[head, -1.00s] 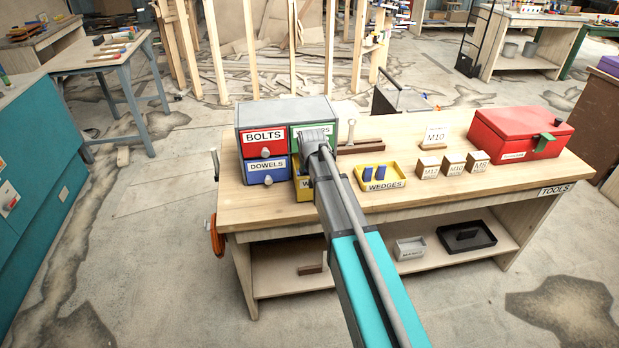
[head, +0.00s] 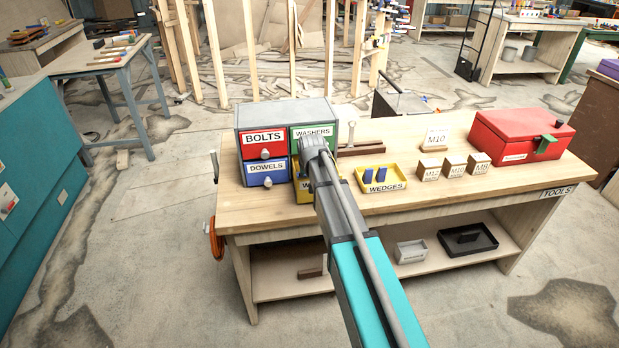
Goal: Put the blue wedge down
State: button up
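Two blue wedges (head: 368,177) stand in the yellow tray (head: 397,185) labelled WEDGES on the workbench. My arm reaches over the bench toward the drawer cabinet (head: 286,112), ending in front of its right-hand drawers. My gripper's fingers are hidden behind my own arm, so I cannot see whether they hold a wedge. The yellow drawer (head: 301,184) at the cabinet's lower right is partly covered by my arm. The green drawer (head: 313,131) labelled WASHERS is above it.
A red toolbox (head: 515,132) stands at the bench's right end. Small M12, M10 and M8 boxes (head: 454,167) stand left of it. A brown rail (head: 361,148) lies behind the tray. Bare bench top (head: 250,211) shows in front of the cabinet.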

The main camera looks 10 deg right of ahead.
jog(key=o, duration=0.6)
jog(key=shift+r+p, duration=0.9)
jog(key=shift+p, duration=0.05)
jog(key=p+v, duration=1)
jog(key=v, duration=0.1)
jog(key=shift+s+r, duration=0.15)
jog(key=shift+r, duration=0.05)
jog(key=shift+s, duration=0.1)
jog(key=s+g, duration=0.1)
jog(key=s, duration=0.7)
jog(key=s+d+f+g, duration=0.1)
jog(key=s+g, duration=0.1)
jog(key=s, duration=0.6)
jog(key=s+d+g, duration=0.1)
jog(key=s, duration=0.7)
jog(key=shift+s+f+g, duration=0.15)
jog(key=shift+f+g, duration=0.1)
jog(key=shift+g, duration=0.05)
